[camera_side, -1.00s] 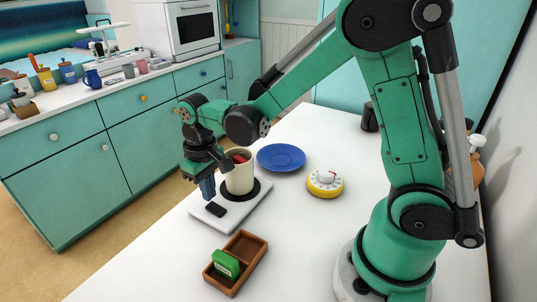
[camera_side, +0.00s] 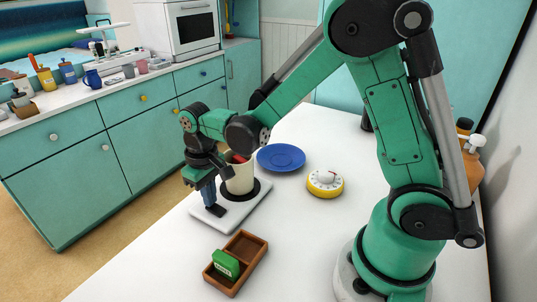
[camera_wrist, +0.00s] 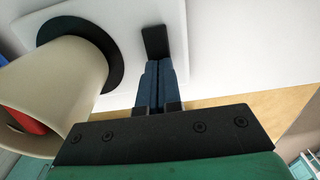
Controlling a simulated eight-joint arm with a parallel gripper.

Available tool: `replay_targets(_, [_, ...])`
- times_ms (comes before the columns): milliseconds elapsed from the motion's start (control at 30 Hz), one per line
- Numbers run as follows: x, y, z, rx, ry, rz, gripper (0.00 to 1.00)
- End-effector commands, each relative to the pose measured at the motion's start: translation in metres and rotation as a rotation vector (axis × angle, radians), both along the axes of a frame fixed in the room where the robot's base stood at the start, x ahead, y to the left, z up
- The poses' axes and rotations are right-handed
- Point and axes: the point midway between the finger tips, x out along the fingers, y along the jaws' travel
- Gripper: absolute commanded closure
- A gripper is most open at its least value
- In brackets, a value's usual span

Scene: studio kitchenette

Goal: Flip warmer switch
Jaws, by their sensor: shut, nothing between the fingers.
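The warmer (camera_side: 245,213) is a flat white plate on the white table with a round black pad. Its black switch (camera_side: 216,211) sits near the plate's front end, and it also shows in the wrist view (camera_wrist: 155,41). A cream cup (camera_side: 240,180) with something red inside stands on the pad; it fills the left of the wrist view (camera_wrist: 60,80). My gripper (camera_side: 209,204) is shut and empty, pointing down beside the cup. Its blue fingertips (camera_wrist: 160,66) are right at the switch; whether they touch it I cannot tell.
A blue plate (camera_side: 281,157) and a yellow timer (camera_side: 325,183) lie behind and right of the warmer. A wooden tray (camera_side: 246,244) with a green packet (camera_side: 226,263) is in front.

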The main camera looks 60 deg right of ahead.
Motion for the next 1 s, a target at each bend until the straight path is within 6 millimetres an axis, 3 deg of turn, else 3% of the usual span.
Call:
replay_targets(567, [0.0, 0.0, -0.005, 0.0, 0.0, 0.0, 1.0])
replay_targets(1000, [0.0, 0.0, 0.032, 0.0, 0.0, 0.0, 1.0])
